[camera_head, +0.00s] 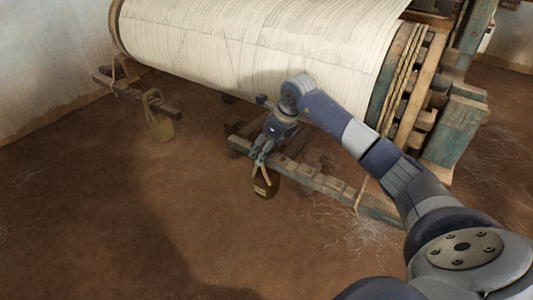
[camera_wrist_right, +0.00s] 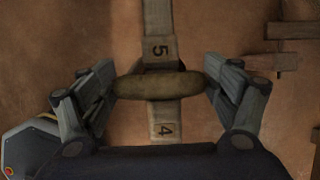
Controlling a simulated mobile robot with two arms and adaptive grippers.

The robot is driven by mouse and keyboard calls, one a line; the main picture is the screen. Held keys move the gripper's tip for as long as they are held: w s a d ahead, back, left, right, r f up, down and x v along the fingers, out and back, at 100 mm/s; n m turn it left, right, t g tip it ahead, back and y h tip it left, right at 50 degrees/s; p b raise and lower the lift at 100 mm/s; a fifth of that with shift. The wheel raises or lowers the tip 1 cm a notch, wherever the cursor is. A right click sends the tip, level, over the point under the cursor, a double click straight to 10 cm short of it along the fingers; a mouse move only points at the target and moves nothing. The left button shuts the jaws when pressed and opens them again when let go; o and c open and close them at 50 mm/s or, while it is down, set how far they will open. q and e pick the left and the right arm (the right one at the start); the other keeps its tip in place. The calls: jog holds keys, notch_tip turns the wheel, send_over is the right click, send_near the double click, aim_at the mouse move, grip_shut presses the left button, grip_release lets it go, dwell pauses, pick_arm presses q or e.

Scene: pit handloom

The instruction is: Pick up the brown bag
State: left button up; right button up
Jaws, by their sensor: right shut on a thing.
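The brown bag (camera_head: 265,186) is a small dark brown bag with a pale tag and lighter loop handles, just in front of the wooden beam in the head view. My right gripper (camera_head: 260,160) comes down over its top, at the handles. In the right wrist view, the two fingers of the gripper (camera_wrist_right: 160,86) press on the ends of a rounded brown piece (camera_wrist_right: 160,84), which looks like the bag's handle. A pale strip marked 5 and 4 (camera_wrist_right: 160,48) runs beneath it. Whether the bag touches the floor is unclear. My left gripper is not in view.
A similar olive-tan bag (camera_head: 160,124) is at the left by a wooden bar (camera_head: 135,95). The large cloth roll (camera_head: 240,40) of the loom lies behind. The low wooden beam (camera_head: 330,184) is close beside my gripper. The earthen floor (camera_head: 90,215) in front is clear.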

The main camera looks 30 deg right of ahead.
aim_at(266, 141)
jog(key=shift+w+r, duration=0.2)
jog(key=shift+r, duration=0.95)
jog(key=shift+r+p, duration=0.3)
jog(key=shift+r, duration=0.5)
jog(key=shift+s+a+f, duration=0.1)
jog(key=shift+s+f, duration=0.05)
jog(key=shift+s, duration=0.15)
jog(key=shift+s+a, duration=0.15)
jog(key=shift+s, duration=0.15)
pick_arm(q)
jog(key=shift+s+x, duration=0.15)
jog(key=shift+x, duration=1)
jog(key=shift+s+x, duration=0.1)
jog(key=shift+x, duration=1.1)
pick_arm(e)
jog(key=shift+s+a+r, duration=0.25)
jog(key=shift+s+a, duration=0.85)
jog(key=shift+s, duration=1.1)
jog(key=shift+s+a+r, duration=0.2)
jog(key=shift+s+a, duration=0.9)
jog(key=shift+s, duration=1.1)
jog(key=shift+s+a+r, duration=0.25)
jog(key=shift+s+a, duration=0.85)
jog(key=shift+s, duration=1.1)
